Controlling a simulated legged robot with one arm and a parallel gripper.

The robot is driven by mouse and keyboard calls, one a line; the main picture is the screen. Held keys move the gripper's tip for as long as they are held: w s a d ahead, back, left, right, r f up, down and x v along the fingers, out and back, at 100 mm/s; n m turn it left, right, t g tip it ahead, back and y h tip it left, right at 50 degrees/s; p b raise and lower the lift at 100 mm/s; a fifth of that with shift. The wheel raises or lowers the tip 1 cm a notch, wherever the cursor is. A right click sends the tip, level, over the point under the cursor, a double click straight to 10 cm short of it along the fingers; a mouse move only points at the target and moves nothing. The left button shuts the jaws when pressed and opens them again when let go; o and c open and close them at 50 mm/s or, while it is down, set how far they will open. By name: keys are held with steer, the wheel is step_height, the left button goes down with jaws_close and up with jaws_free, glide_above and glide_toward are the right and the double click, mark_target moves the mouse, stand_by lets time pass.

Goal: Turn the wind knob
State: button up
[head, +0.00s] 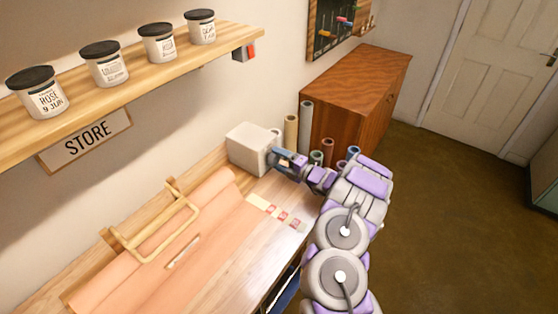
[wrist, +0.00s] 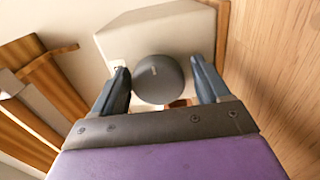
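The wind knob (wrist: 158,80), a round dark grey knob, sits on the face of a white box (wrist: 160,32) in the wrist view. The same box (head: 246,146) stands at the far end of the table in the head view, where I cannot make out the knob behind my gripper. My gripper (wrist: 160,66) is open, with one blue-grey finger on each side of the knob. In the head view my gripper (head: 283,161) is close against the box's right side.
Peach paper with a wooden frame (head: 155,230) lies on the table (head: 250,270), beside a strip of colour swatches (head: 278,213). Several upright rolls (head: 291,130) stand behind my gripper near a wooden cabinet (head: 350,95). A shelf (head: 150,85) with several jars hangs above.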

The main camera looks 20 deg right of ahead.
steer(key=shift+o, duration=0.9)
steer(key=shift+s+r, duration=0.1)
steer(key=shift+r, duration=0.05)
steer(key=shift+s+d, duration=0.1)
steer(key=p+v, duration=0.2)
steer(key=v, duration=1.5)
steer(key=shift+d+p, duration=0.2)
steer(key=shift+p, duration=0.1)
